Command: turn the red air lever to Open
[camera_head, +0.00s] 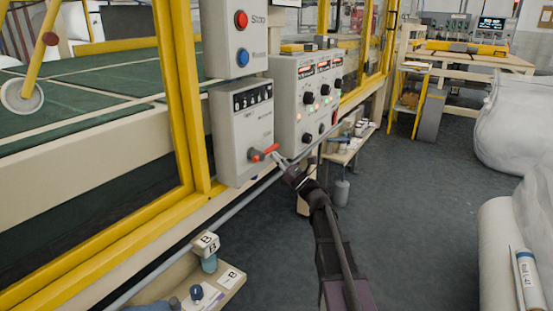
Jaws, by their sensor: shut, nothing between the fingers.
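The red air lever (265,151) sits on the lower front of a grey box mounted on the yellow machine frame. It points to the right and slightly up from its pivot. My gripper (279,158) is shut and empty, with its tips at or right beside the lever's right end. I cannot tell whether they touch. The lettering near the lever is too small to read.
Above is a box with a red Stop button (241,19) and a blue button (243,58). A control panel (305,100) with knobs stands just right. A small shelf (228,284) with bottles is below. White rolls (497,250) lie at right; the middle floor is clear.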

